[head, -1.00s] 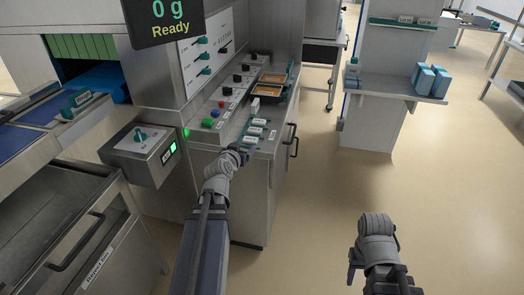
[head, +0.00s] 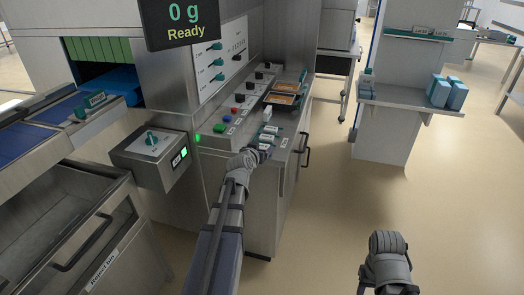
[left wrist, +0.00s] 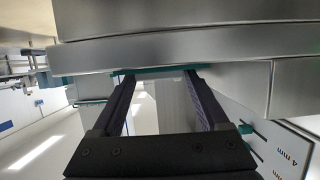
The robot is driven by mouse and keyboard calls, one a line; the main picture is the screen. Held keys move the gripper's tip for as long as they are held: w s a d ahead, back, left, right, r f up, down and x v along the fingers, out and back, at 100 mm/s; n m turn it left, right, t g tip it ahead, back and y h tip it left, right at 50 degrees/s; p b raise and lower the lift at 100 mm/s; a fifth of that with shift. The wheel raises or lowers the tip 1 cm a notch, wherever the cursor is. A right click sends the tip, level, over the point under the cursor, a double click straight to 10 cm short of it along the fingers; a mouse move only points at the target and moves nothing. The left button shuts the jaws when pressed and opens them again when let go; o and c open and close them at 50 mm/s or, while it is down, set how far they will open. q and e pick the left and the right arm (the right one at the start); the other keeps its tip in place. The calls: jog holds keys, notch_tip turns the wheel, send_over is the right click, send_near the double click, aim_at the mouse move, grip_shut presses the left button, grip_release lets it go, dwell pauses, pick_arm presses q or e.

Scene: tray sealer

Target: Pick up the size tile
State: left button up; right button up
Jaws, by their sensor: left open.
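Several small white-and-teal tiles (head: 271,130) lie at the front of the steel machine's counter in the head view. Their lettering is too small to read, so I cannot tell which is the size tile. My left gripper (head: 264,149) is at the counter's front edge, close beside the nearest tile. In the left wrist view my left gripper (left wrist: 160,80) is open, its two dark fingers apart. A thin teal strip (left wrist: 155,70) shows across the fingertips, under a grey metal edge; I cannot tell if they touch it. My right gripper (head: 372,282) is low at the right, its fingers barely visible.
The counter also holds dark trays with orange contents (head: 285,93), a white block (head: 267,114) and coloured buttons (head: 220,128). A control box (head: 152,150) juts out at left. A shelf unit (head: 400,97) stands at right. The floor between is clear.

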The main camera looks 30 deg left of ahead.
pick_arm(q)
jog(key=c, duration=1)
jog(key=shift+r, duration=0.1)
notch_tip(320, 180, up, 26)
jog(key=p, duration=2.6)
jog(key=shift+r, duration=0.1)
